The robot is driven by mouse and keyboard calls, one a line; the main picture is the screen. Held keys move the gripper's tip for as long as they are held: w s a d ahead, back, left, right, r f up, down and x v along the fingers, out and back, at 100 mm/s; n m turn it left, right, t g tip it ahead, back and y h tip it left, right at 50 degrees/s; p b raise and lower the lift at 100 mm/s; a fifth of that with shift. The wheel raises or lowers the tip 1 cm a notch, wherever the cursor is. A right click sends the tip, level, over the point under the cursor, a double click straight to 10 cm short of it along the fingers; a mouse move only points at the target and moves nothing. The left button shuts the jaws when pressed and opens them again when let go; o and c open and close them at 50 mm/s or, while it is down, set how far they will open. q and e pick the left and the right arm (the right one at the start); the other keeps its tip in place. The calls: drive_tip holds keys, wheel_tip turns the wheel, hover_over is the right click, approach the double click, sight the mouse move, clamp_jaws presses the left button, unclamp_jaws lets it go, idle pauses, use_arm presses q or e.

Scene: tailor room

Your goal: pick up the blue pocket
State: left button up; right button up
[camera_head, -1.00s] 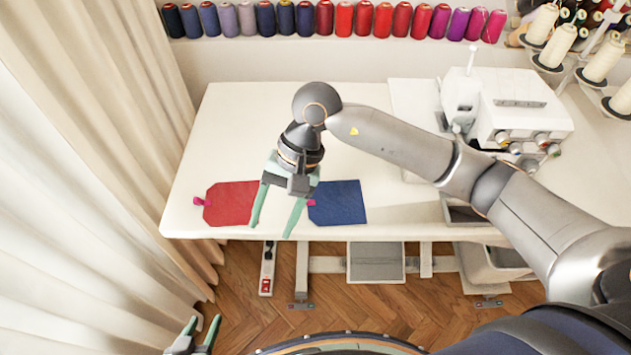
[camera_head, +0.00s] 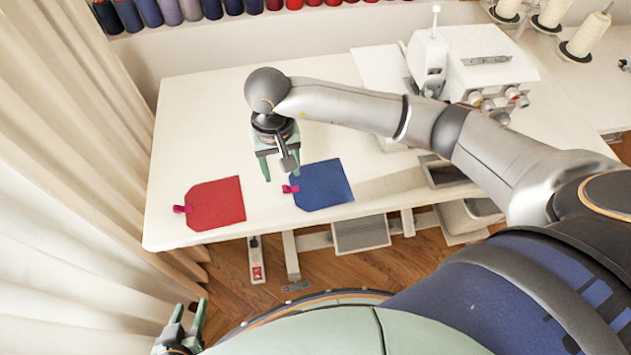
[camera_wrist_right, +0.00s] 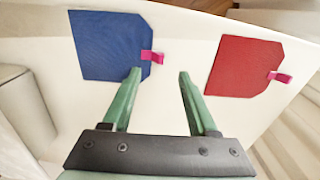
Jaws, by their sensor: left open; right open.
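The blue pocket (camera_head: 321,185) lies flat on the white table, with a pink tab at its left edge. In the right wrist view the blue pocket (camera_wrist_right: 108,46) is at the upper left, its pink tab near the left fingertip. A red pocket (camera_head: 215,204) with a pink tab lies to its left; it also shows in the wrist view (camera_wrist_right: 243,67). My right gripper (camera_head: 280,175) is open and empty, beside the blue pocket's tab, between the two pockets. Its fingers (camera_wrist_right: 159,75) show in the wrist view. My left gripper (camera_head: 187,317) is open and empty at the lower left, off the table.
The white table (camera_head: 200,120) has free room behind the pockets. A white sewing machine (camera_head: 470,65) stands at the back right. Thread spools (camera_head: 190,10) line the wall. A curtain (camera_head: 80,150) hangs at the left.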

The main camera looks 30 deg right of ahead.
sight(286, 187)
drive_tip(key=f, duration=0.3)
drive_tip(key=f+p, duration=0.1)
drive_tip(key=f, duration=0.1)
drive_tip(key=shift+s+d, duration=0.15)
drive_tip(key=shift+s, duration=0.15)
clamp_jaws()
